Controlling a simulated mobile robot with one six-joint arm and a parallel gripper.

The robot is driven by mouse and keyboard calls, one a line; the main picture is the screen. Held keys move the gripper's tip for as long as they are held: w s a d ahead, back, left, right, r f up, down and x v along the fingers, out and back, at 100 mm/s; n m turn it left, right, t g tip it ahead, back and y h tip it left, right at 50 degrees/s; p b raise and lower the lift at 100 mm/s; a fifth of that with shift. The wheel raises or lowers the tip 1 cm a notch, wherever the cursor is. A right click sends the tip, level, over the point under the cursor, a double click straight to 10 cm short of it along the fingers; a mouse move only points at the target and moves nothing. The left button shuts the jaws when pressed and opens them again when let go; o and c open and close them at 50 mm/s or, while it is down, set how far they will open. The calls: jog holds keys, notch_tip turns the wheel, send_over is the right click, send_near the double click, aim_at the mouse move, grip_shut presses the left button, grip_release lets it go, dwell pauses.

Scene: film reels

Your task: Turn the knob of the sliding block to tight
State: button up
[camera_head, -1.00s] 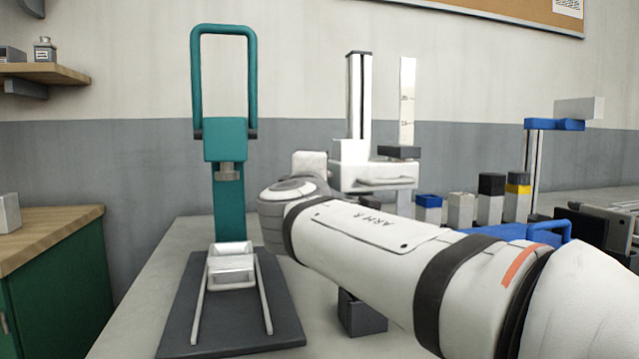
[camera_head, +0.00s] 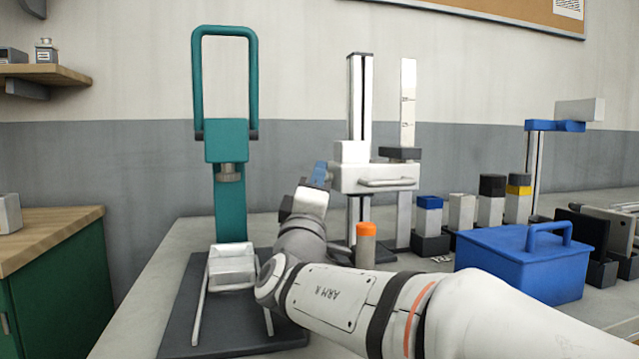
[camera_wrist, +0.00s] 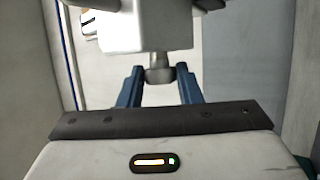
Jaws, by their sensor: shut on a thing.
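The white sliding block (camera_head: 352,178) is on an upright rail post (camera_head: 360,95), with a bar handle on its front. It fills the upper middle of the wrist view (camera_wrist: 155,28). Its grey knob (camera_wrist: 159,74) sticks out below the block in the wrist view, between my blue fingers. My gripper (camera_head: 320,172) is at the left side of the block in the head view; its fingers also show in the wrist view (camera_wrist: 159,82). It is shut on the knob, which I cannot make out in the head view. The knob's turn setting cannot be read.
A green press (camera_head: 228,190) on a dark base stands at left. An orange-topped block (camera_head: 366,245) stands close to my arm. A blue box (camera_head: 515,265) with a handle and several coloured-top blocks are at right. A scale post (camera_head: 407,100) rises behind the sliding block.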

jog(key=shift+f, duration=0.1)
jog(key=o, duration=1)
jog(key=shift+c, duration=0.2)
